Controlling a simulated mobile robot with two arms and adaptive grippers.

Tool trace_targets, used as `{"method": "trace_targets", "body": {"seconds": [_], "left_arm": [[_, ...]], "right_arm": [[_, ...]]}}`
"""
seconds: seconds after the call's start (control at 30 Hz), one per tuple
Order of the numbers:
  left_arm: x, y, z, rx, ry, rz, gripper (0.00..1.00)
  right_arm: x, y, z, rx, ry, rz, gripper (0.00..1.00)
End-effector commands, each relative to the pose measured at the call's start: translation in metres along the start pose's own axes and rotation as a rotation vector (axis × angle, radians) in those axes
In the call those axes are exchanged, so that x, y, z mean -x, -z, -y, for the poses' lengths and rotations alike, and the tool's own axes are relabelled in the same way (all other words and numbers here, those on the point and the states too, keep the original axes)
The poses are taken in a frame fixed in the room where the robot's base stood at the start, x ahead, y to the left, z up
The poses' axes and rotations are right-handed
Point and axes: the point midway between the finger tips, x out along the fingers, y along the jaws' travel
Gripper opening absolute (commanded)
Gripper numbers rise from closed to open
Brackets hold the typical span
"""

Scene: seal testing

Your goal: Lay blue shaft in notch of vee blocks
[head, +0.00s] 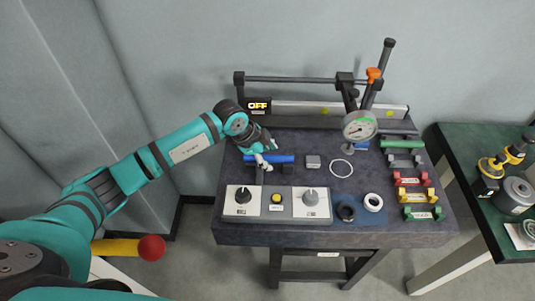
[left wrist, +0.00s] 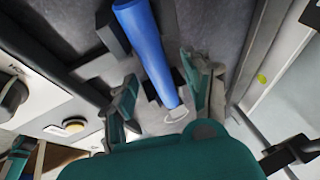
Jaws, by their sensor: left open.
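The blue shaft (head: 284,158) lies level on the left part of the bench, above the dark vee blocks (head: 288,169). In the left wrist view the shaft (left wrist: 145,45) runs across two dark vee blocks (left wrist: 111,33), and it looks to rest on them; how deep it sits in the notches is hidden. My left gripper (head: 264,157) is over the left half of the shaft. Its green fingers (left wrist: 160,98) are open, one on each side of the shaft near its pale end. My right gripper is in neither view.
A control panel (head: 258,203) with two knobs and a yellow button lies in front of the shaft. A small grey block (head: 313,161) and a white ring (head: 341,168) lie to its right. A dial gauge (head: 360,126) stands behind. Coloured holders (head: 412,179) line the right edge.

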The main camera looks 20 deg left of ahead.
Motion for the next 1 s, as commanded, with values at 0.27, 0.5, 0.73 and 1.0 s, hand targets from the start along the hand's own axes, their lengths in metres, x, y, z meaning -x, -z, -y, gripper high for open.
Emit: {"method": "trace_targets", "body": {"seconds": [0.27, 0.5, 0.73, 1.0], "left_arm": [[0.042, 0.0, 0.002, -0.002, 0.007, -0.002, 0.51], [0.092, 0.001, 0.002, -0.002, 0.007, -0.002, 0.51], [0.117, 0.001, 0.002, 0.0, 0.005, -0.004, 0.51], [0.121, 0.001, 0.001, -0.001, 0.004, -0.004, 0.51]], "right_arm": [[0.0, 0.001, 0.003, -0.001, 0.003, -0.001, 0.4], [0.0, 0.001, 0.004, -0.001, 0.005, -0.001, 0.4], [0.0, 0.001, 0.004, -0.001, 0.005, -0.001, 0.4], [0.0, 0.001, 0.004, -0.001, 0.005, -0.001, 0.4]]}}
